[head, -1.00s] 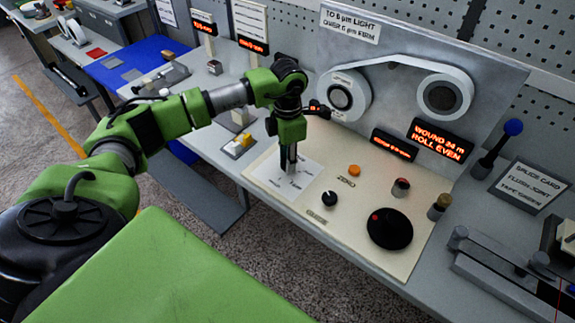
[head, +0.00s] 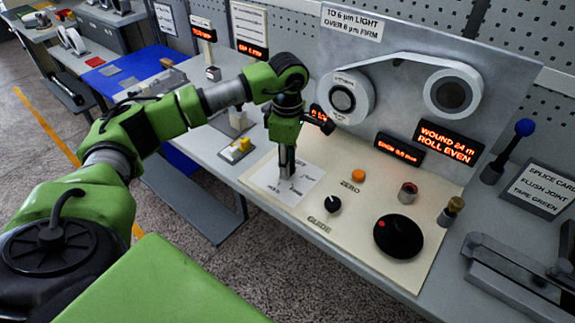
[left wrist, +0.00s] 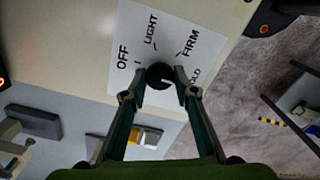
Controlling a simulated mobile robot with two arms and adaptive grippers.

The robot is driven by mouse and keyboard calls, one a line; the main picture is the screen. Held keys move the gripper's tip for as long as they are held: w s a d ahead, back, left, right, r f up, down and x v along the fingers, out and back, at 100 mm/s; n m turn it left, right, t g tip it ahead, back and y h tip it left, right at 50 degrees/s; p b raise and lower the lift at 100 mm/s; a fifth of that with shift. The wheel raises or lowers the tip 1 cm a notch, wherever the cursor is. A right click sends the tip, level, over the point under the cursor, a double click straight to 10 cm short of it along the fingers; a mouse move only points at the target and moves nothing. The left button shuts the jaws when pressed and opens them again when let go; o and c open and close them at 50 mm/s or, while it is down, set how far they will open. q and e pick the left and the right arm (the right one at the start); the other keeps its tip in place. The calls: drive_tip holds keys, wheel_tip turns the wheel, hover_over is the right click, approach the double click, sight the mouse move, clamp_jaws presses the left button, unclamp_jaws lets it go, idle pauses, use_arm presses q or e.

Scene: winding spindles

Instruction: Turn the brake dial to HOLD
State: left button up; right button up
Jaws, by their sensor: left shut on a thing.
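My left gripper (head: 285,174) points down over the white brake card (head: 301,189) on the cream panel. In the left wrist view it (left wrist: 160,88) is shut on the black brake dial (left wrist: 159,72), with a fingertip on either side. Around the dial the card (left wrist: 133,26) reads OFF, LIGHT, FIRM and HOLD, the last partly covered by a finger. A short white mark on the dial lies toward its lower right in that view, on the HOLD side; its exact alignment is hard to tell. In the head view the fingers hide most of the dial. My right gripper is not in view.
A winding plate with two spools (head: 450,92) stands behind. A blue-topped lever (head: 524,127) stands right.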

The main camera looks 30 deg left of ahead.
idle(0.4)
use_arm(q)
drive_tip(key=o, duration=1.1)
wheel_tip(320, 180, up, 12)
drive_tip(key=shift+r, duration=0.1)
